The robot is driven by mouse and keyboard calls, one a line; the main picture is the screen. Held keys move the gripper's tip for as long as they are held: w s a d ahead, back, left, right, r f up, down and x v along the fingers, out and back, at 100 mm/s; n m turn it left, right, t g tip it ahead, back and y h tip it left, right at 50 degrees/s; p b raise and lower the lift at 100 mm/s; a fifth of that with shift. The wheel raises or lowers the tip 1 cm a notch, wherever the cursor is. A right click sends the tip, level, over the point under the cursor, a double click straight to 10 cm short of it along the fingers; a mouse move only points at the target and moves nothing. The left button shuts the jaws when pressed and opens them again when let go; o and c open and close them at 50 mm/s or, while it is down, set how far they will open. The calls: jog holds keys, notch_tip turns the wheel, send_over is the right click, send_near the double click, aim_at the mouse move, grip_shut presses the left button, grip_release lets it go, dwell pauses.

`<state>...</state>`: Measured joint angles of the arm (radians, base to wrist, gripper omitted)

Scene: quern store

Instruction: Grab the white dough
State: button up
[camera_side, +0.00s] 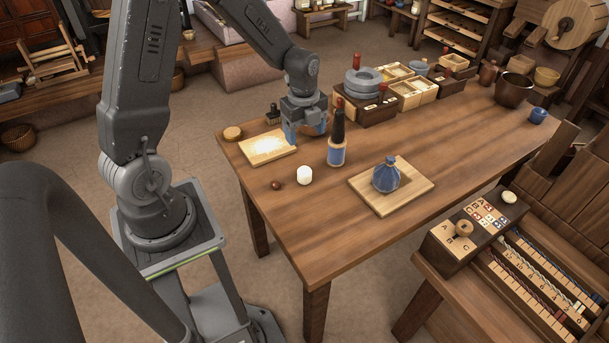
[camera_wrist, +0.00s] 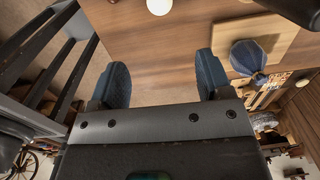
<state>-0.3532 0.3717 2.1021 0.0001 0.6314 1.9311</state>
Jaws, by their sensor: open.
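The white dough (camera_side: 305,175) is a small pale round lump on the wooden table, near its front left edge in the side view. In the wrist view the dough (camera_wrist: 159,6) is cut by the top edge, ahead of the fingers. My gripper (camera_side: 303,132) is above the table, behind the dough in the side view and apart from it. Its two blue fingers are spread with nothing between them in the wrist view (camera_wrist: 164,72).
A small brown ball (camera_side: 276,184) lies left of the dough. A floured board (camera_side: 256,157) lies behind. The table's right front is clear.

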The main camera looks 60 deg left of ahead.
aim_at(304, 168)
jog(key=shift+m, duration=0.8)
jog(key=f, duration=0.7)
jog(key=a+f, duration=0.1)
jog(key=f, duration=0.2)
jog(key=shift+w+a+f, duration=0.1)
jog(key=shift+f, duration=0.15)
jog(key=shift+w+a+f, duration=0.1)
jog(key=shift+w+f, duration=0.05)
jog(key=shift+f, duration=1.35)
jog(key=shift+w+f, duration=0.1)
jog(key=shift+f, duration=1.35)
jog(key=c, duration=1)
jog(key=shift+c, duration=0.2)
jog(key=shift+r, duration=0.1)
